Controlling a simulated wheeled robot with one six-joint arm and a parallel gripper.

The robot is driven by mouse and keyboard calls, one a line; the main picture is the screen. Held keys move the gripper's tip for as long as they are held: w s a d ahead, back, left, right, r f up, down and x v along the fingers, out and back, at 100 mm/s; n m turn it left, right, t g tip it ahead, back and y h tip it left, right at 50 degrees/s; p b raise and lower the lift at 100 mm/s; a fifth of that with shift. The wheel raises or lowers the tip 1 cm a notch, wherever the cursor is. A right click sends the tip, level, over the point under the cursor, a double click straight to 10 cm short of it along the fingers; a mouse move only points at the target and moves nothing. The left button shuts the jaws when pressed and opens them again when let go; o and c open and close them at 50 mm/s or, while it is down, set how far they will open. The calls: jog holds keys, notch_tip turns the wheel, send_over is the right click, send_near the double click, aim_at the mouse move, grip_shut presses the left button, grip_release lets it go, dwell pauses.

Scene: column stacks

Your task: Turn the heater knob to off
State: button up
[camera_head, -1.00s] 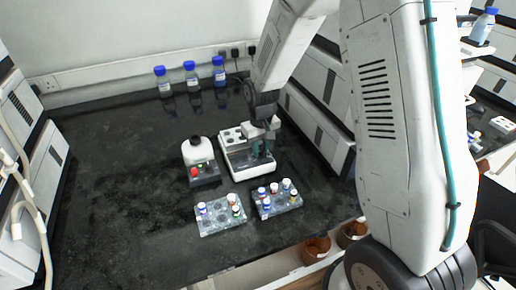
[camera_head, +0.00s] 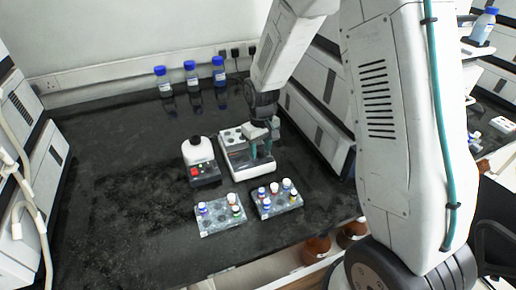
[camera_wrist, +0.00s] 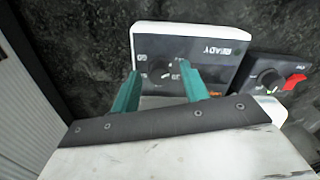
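The heater (camera_head: 236,164) is a white block with round wells, standing on the dark bench. In the wrist view its dark front panel (camera_wrist: 215,72) carries the word READY and a dial with printed marks. The dark heater knob (camera_wrist: 160,73) is hard to make out against the panel, and its pointer direction cannot be told. My gripper (camera_head: 261,153) is at the heater's front right in the head view. In the wrist view its two teal fingers (camera_wrist: 158,76) are apart, one on each side of the dial area. Whether they touch the knob cannot be told.
A small device (camera_head: 203,164) with a red switch (camera_wrist: 294,81) and its own black knob (camera_wrist: 268,78) stands close left of the heater. Two vial racks (camera_head: 222,228) (camera_head: 266,212) lie in front. Blue-capped bottles (camera_head: 191,78) stand behind. The bench's left side is clear.

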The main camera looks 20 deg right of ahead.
aim_at(262, 152)
notch_tip(262, 152, up, 8)
jog(key=shift+f, duration=0.1)
dwell(0.5)
dwell(0.4)
jog(key=shift+s+f, duration=0.1)
jog(key=shift+s, duration=0.3)
jog(key=s+r+m, duration=0.1)
jog(key=s+r, duration=0.5)
jog(key=s, duration=0.4)
jog(key=s+d+r+m+t, duration=0.1)
jog(key=s+r, duration=0.5)
jog(key=s, duration=0.3)
jog(key=s+d+r+m, duration=0.1)
jog(key=s+r, duration=0.5)
jog(key=s, duration=0.4)
jog(key=shift+s, duration=0.3)
